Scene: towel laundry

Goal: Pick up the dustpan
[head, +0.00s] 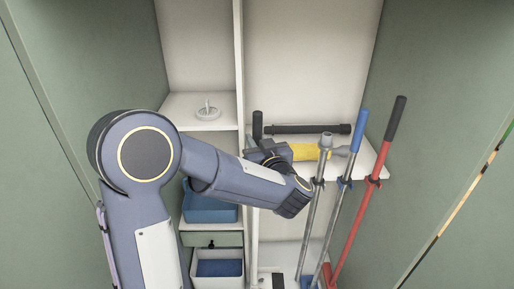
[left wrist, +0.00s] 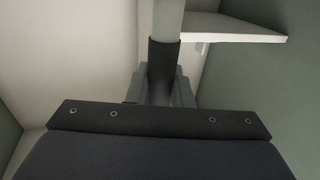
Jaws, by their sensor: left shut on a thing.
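My left arm reaches into the cabinet. Its gripper (head: 261,147) is closed around an upright handle with a black grip (head: 257,124), at the front of the right-hand shelf. In the left wrist view the gripper (left wrist: 162,92) is shut on a black sleeve (left wrist: 163,58) with a pale pole running from it. This looks like the handle of a long-handled dustpan. A pale and black part (head: 268,281), possibly its pan, shows at the bottom of the head view. My forearm hides much between. The right gripper is not in view.
Grey-, blue- (head: 360,128) and red-handled (head: 394,120) poles lean close on the right. A dark tube (head: 308,129) and a yellow object (head: 306,152) lie on the right shelf (head: 358,163). Blue bins (head: 209,208) stand in the left section behind my arm.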

